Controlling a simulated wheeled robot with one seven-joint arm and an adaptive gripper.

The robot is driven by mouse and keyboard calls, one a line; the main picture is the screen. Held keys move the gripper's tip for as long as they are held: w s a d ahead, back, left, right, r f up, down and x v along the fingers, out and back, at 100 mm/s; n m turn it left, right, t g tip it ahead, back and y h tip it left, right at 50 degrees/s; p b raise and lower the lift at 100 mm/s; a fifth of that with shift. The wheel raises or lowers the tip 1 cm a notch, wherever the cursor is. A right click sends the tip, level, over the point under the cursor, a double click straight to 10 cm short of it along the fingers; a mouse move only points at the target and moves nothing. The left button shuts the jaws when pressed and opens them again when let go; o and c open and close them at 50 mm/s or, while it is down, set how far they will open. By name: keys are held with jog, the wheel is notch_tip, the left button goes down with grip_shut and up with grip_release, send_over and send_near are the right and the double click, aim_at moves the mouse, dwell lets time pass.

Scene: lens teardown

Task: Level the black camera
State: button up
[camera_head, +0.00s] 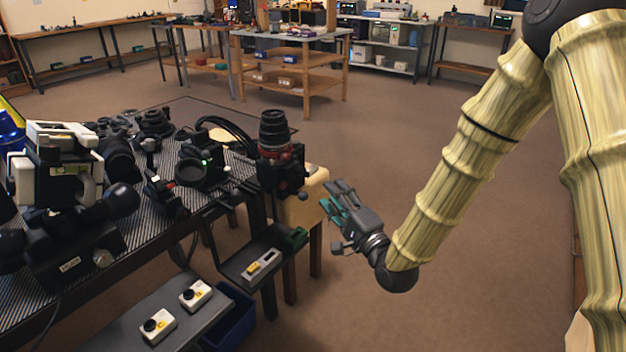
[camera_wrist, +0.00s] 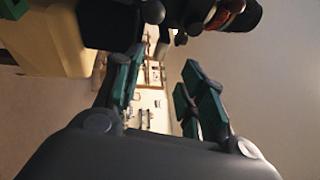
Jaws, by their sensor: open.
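A black camera (camera_head: 280,174) with a lens (camera_head: 274,127) pointing up and a red ring stands at the right end of the bench; whether it is tilted is hard to tell. The wrist view shows part of a black body (camera_wrist: 112,22) and a red-ringed lens (camera_wrist: 222,16) at the top edge. My gripper (camera_head: 334,198) is to the right of the camera and lower, apart from it. Its green-padded fingers are spread with nothing between them, as the wrist view also shows (camera_wrist: 162,65). A grey block with a yellow insert (camera_head: 262,264) lies on a low tray.
The ribbed bench top (camera_head: 140,225) is crowded with black camera gear and a white-and-black device (camera_head: 62,165). A yellowish block (camera_head: 300,205) sits behind the camera. Two small white devices (camera_head: 158,325) lie on a lower shelf. A blue bin (camera_head: 232,318) is below. Open floor lies to the right.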

aim_at(313, 170)
jog(key=b+x, duration=0.1)
jog(key=x, duration=0.9)
jog(key=shift+w+a+r, duration=0.1)
jog(key=shift+w+a, duration=0.1)
jog(key=shift+w, duration=0.1)
grip_shut()
